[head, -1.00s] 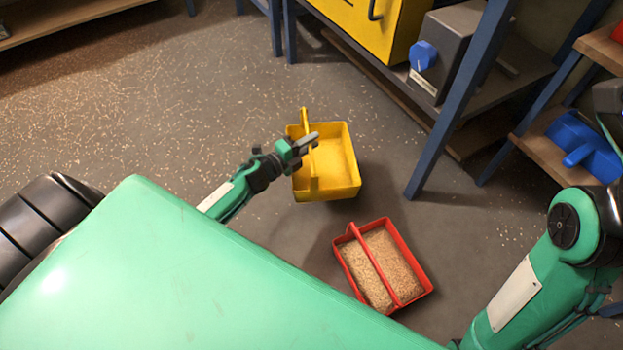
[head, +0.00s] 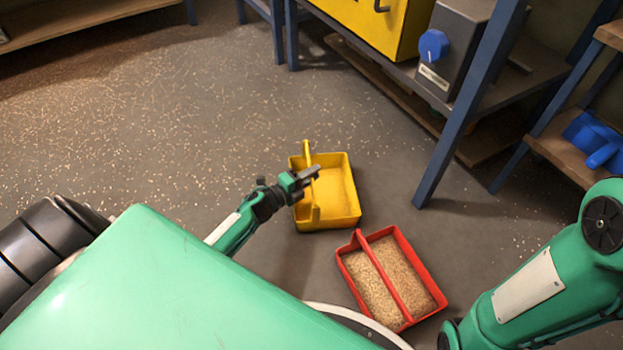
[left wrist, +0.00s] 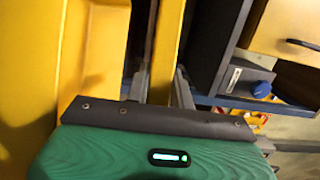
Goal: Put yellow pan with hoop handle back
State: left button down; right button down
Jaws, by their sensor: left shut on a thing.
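The yellow pan with hoop handle (head: 340,200) is in the middle of the head view and looks empty. My left gripper (head: 306,178) is shut on its hoop handle, near the handle's middle. In the left wrist view the yellow handle (left wrist: 164,50) passes between the fingers, and part of the pan (left wrist: 95,60) fills the left side. The pan looks level; its height above the floor is hard to tell. My right arm shows at the right edge of the head view, but its gripper is out of view.
A red pan (head: 384,276) full of grain is just below the yellow one in the picture. A blue-legged bench (head: 470,100) carries a yellow cabinet (head: 365,22) and a grey box with a blue knob (head: 433,45). A shelf at right holds a blue pan (head: 597,140). Floor at left is clear.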

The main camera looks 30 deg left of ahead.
pick_arm(q)
jog(key=c, duration=1.2)
grip_release()
jog(key=shift+s, duration=0.2)
jog(key=p+v, duration=0.5)
jog(key=v, duration=0.6)
jog(key=shift+s+a, duration=0.15)
jog(key=shift+s, duration=0.1)
jog(key=shift+r, duration=0.1)
